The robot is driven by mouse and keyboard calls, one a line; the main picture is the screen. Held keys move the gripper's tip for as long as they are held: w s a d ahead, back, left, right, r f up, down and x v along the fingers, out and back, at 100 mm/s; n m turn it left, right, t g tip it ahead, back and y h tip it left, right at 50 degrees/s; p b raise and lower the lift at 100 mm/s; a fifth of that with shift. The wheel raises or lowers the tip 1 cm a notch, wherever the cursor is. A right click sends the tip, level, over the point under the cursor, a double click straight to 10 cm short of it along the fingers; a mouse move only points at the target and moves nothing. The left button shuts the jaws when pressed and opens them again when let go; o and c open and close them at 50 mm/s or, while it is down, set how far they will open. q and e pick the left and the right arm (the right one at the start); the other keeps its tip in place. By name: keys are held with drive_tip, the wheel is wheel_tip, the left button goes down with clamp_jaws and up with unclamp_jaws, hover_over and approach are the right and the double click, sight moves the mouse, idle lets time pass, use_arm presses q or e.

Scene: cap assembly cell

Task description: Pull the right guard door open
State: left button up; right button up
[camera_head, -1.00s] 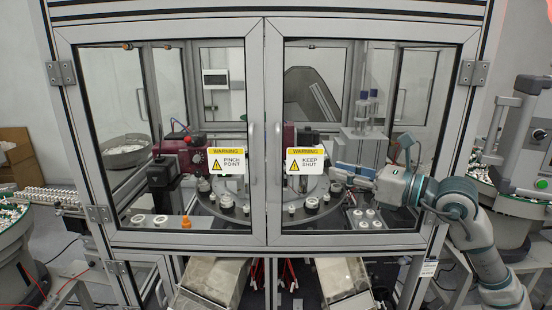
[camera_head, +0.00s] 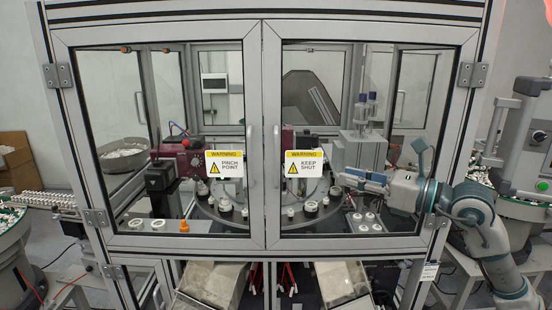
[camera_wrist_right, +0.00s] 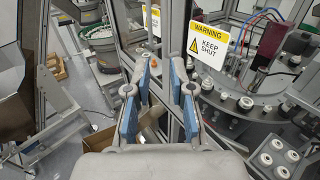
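The right guard door (camera_head: 272,95) is a grey-framed clear panel with a yellow and white "KEEP SHUT" sign (camera_head: 304,164). It looks shut, level with the left door. Its slim upright handle (camera_head: 277,150) is by the middle edge, left of the sign. My right gripper (camera_head: 348,180) is in front of the door's lower right part, right of the sign and apart from the handle. In the right wrist view my right gripper (camera_wrist_right: 160,90) has its blue-padded fingers spread and empty, with grey door framing beyond them. My left gripper is not in view.
The left guard door (camera_head: 255,100) with a "PINCH POINT" sign is shut. Hinges (camera_head: 473,74) are on the right post. Pale chutes (camera_head: 343,280) stick out below the doors. A feeder machine (camera_head: 525,130) stands at the far right.

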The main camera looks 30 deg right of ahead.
drive_tip(key=v, duration=1.1)
drive_tip(key=shift+s, duration=0.3)
drive_tip(key=shift+f, duration=0.1)
